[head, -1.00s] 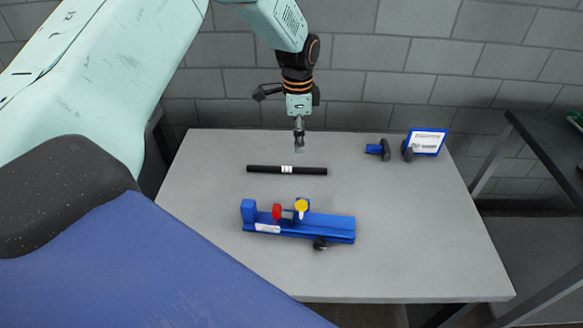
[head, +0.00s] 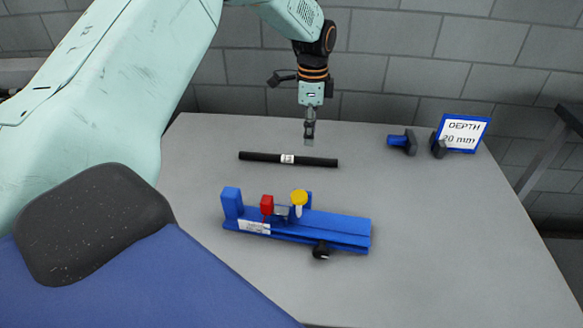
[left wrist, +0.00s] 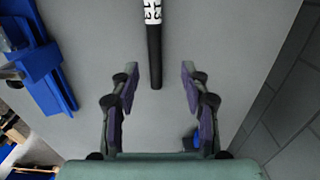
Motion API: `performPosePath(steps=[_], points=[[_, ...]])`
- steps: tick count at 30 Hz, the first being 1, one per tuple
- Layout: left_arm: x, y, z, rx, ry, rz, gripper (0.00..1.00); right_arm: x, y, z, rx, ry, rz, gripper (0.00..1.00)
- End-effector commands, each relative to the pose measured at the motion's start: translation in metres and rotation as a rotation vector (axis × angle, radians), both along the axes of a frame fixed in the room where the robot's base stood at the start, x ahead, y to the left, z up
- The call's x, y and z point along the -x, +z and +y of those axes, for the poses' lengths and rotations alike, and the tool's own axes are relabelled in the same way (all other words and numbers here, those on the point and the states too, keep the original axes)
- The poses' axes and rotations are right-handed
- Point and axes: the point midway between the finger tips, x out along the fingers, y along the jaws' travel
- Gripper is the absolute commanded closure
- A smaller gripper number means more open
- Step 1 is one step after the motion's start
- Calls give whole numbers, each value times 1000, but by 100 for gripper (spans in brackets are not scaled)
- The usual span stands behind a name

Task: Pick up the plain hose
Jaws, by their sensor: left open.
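The plain hose is a black rod (head: 260,157) with a white label at its middle, lying flat on the grey table. In the left wrist view the hose (left wrist: 154,55) runs down from the top edge, its label dark-marked, and its near end shows between the fingers. My left gripper (head: 309,140) points down just behind the right half of the hose in the head view, apparently above the table. Its two fingers (left wrist: 159,72) are spread apart with nothing held. The exact height over the hose is hard to tell. My right gripper is not in view.
A blue fixture (head: 330,229) with a red block and a yellow-topped part stands in front of the hose. A blue-framed sign (head: 462,133) reading "DEPTH 20 mm" and a blue-and-black part (head: 402,141) stand at the back right. The right of the table (head: 450,230) is clear.

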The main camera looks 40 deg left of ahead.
Motion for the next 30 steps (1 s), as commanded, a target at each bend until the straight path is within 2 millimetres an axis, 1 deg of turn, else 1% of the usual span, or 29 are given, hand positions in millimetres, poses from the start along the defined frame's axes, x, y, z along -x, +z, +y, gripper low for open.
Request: performPosePath(steps=[13, 21, 24, 29, 30], points=[[2, -37, -1, 0, 0, 1, 54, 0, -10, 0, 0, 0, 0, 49], [2, -75, -3, 1, 0, 1, 54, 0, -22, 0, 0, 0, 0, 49], [1, -79, -3, 0, 0, 0, 54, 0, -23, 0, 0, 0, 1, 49], [1, -78, -3, 0, 0, 0, 54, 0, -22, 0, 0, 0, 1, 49], [1, -78, -3, 0, 0, 0, 56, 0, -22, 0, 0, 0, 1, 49]])
